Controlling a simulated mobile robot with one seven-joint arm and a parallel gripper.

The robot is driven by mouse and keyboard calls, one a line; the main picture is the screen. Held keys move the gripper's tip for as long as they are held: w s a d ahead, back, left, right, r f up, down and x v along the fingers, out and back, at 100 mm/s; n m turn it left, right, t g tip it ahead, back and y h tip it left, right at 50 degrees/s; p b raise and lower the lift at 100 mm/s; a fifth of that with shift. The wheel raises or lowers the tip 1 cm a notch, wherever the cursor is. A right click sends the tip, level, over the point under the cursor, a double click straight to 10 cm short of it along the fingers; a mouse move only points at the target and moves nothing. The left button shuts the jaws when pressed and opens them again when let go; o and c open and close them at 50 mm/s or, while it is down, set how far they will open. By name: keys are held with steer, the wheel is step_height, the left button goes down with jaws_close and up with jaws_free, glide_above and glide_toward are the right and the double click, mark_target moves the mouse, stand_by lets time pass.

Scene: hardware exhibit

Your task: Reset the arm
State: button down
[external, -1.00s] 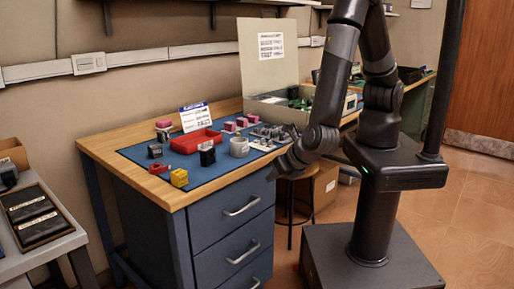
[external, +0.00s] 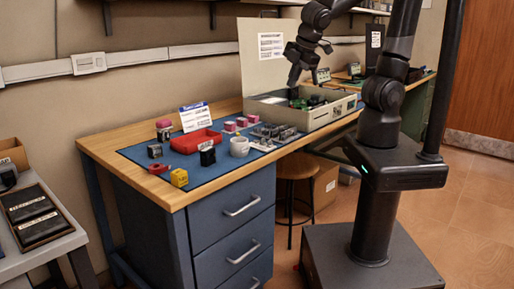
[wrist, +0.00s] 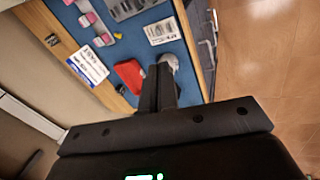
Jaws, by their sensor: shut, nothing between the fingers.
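My gripper (external: 293,82) is in the air above the open beige case at the back right of the workbench, pointing down. In the wrist view its dark fingers (wrist: 159,82) are together with nothing between them. The gripper is apart from all objects on the bench. My arm is bent up high, over the bench's right end.
The beige case (external: 318,116) has a raised lid. A wall shelf (external: 175,4) is above. A stool (external: 297,168) stands right of the drawers.

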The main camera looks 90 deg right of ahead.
steer(key=s+d+r+m+t+y, duration=0.2)
steer(key=s+r+m+y, duration=0.1)
steer(key=s+r+m, duration=0.4)
steer(key=shift+s+d+t, duration=0.3)
steer(key=shift+s, duration=0.4)
